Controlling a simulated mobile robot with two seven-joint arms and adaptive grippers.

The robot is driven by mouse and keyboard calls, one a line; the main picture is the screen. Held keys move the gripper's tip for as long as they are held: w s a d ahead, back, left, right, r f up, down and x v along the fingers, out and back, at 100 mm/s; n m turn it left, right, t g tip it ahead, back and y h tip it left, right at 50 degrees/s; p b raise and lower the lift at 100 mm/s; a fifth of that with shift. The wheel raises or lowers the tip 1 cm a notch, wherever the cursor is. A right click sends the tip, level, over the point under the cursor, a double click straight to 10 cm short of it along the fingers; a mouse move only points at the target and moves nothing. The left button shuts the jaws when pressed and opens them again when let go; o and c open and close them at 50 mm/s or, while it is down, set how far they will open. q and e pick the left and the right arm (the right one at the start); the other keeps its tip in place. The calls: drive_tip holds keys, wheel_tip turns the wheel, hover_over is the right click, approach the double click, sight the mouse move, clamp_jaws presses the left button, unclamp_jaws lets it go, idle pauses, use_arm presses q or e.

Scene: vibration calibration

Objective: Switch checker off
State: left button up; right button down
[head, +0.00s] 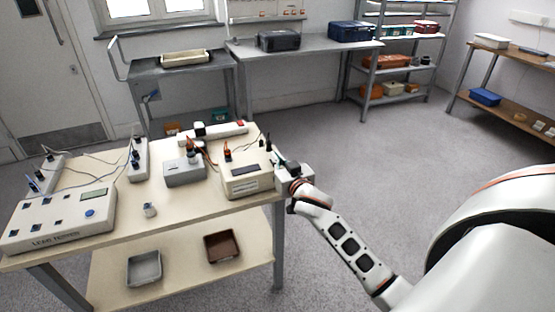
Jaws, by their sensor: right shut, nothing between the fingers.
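A cream instrument box (246,183) with a dark display panel stands at the right end of the workbench; it looks like the checker, but its lettering is too small to read. Orange and black plugs stand up from its top. My right gripper (281,163) is at the box's right rear side, with its fingers shut and empty. I cannot tell whether the fingertips touch the box. A switch on the box cannot be made out; the gripper covers part of that side. My left gripper is not in view.
A lead tester (60,220) with a small screen and a blue button sits at the bench's left end. A smaller grey box (185,175) and a small light object (150,209) lie between. Cables and power strips run along the back. The lower shelf holds a grey tray (144,268) and a brown tray (222,246).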

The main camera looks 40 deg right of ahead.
wheel_tip(320, 180, up, 4)
drive_tip(key=p, duration=0.2)
drive_tip(key=shift+w+p, duration=0.15)
drive_tip(key=shift+p, duration=0.25)
drive_tip(key=r+p+v, duration=0.1)
drive_tip(key=r+v, duration=0.1)
drive_tip(key=v, duration=0.7)
drive_tip(key=s+a+f+n+g+y, duration=0.2)
drive_tip(key=s+a+f+n+y, duration=0.1)
drive_tip(key=s+a+f, duration=0.7)
drive_tip(key=s+a+f+n+g+y, duration=0.3)
drive_tip(key=s+a+f+n, duration=0.1)
drive_tip(key=s+a+f, duration=0.7)
drive_tip(key=s+f, duration=0.3)
drive_tip(key=f, duration=0.3)
drive_tip(key=shift+s+g, duration=0.3)
drive_tip(key=shift+s, duration=0.1)
